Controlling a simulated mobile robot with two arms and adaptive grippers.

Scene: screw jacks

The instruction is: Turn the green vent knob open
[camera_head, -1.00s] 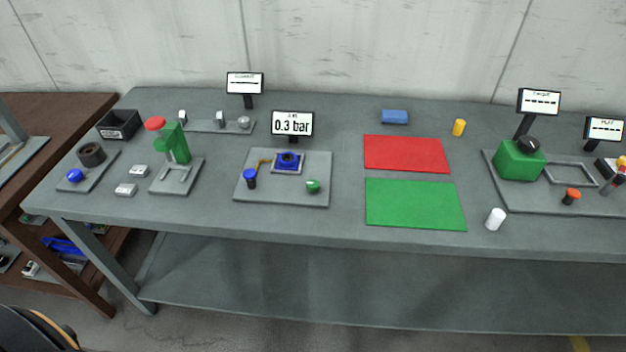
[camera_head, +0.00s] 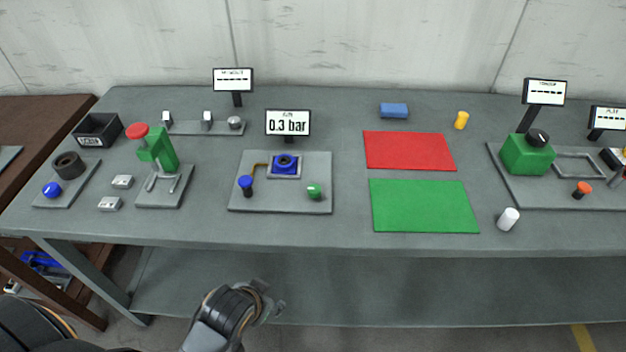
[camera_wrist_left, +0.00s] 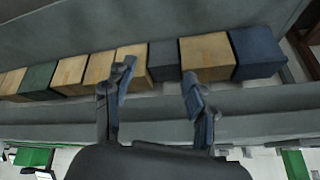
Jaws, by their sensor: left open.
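The green vent knob (camera_head: 314,191) stands at the front right of a grey plate (camera_head: 240,204) on the bench. A blue knob (camera_head: 246,187) and a blue device (camera_head: 286,164) share that plate. A display (camera_head: 288,124) behind it reads 0.3 bar. My left gripper (camera_head: 268,302) is low in front of the bench, well apart from the knob. In the left wrist view, its two fingers (camera_wrist_left: 158,82) are open and empty. My right gripper is in neither view.
Left of the plate stand a green press with a red knob (camera_head: 154,148) and small metal blocks (camera_head: 122,181). Red (camera_head: 410,150) and green mats (camera_head: 424,206) lie to the right. The bench's front edge is between my gripper and the plate.

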